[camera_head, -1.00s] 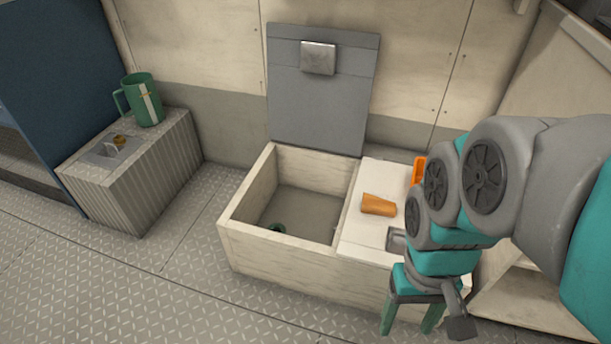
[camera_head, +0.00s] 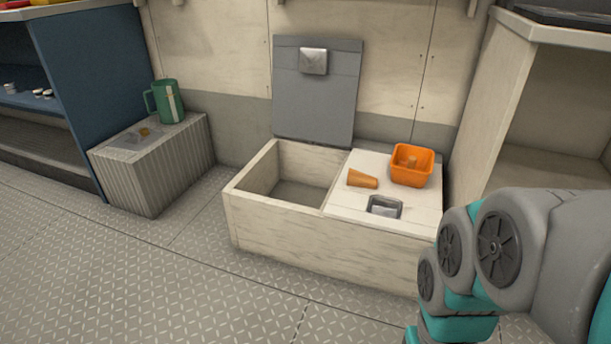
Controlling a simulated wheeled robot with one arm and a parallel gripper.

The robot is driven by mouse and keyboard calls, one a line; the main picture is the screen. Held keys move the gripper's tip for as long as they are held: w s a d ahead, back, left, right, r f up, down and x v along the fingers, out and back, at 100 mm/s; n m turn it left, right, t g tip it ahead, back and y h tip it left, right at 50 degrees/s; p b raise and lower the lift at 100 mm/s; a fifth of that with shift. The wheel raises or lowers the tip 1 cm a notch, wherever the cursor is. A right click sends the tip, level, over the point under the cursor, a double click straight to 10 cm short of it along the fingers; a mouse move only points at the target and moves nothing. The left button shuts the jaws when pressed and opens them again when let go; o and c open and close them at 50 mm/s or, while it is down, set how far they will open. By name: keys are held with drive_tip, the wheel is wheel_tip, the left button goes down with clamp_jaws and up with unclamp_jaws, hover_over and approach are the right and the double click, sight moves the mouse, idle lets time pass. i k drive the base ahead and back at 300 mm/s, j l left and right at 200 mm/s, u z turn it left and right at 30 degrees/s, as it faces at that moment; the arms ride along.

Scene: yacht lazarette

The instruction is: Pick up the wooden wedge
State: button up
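The wooden wedge (camera_head: 362,179), a small orange-brown tapered block, lies on the closed white right half of the locker top (camera_head: 338,206). It lies apart from the orange bin to its right and the grey metal fitting below it. My arm is at the lower right, to the right of and nearer than the locker. My gripper is not visible; it is below the frame or hidden behind the arm links.
The orange bin (camera_head: 411,179) holds a small brownish thing. A grey metal fitting (camera_head: 384,207) sits near the top's front edge. The locker's left compartment is open, its grey lid (camera_head: 315,105) upright behind. A green mug (camera_head: 166,103) stands on a ribbed box (camera_head: 152,172). Floor at front left is clear.

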sight(358, 178)
drive_tip(key=i+j+z, duration=0.2)
drive_tip(key=i+j, duration=0.2)
drive_tip(key=j, duration=0.2)
drive_tip(key=i+j, duration=0.15)
drive_tip(key=j, duration=0.2)
drive_tip(key=i+j+z, duration=0.25)
drive_tip(key=j, duration=0.4)
drive_tip(key=i+j+z, duration=0.1)
drive_tip(key=j, duration=0.25)
drive_tip(key=i+j+z, duration=0.1)
drive_tip(key=i+j, duration=0.15)
drive_tip(key=j, duration=0.15)
drive_tip(key=l, duration=0.35)
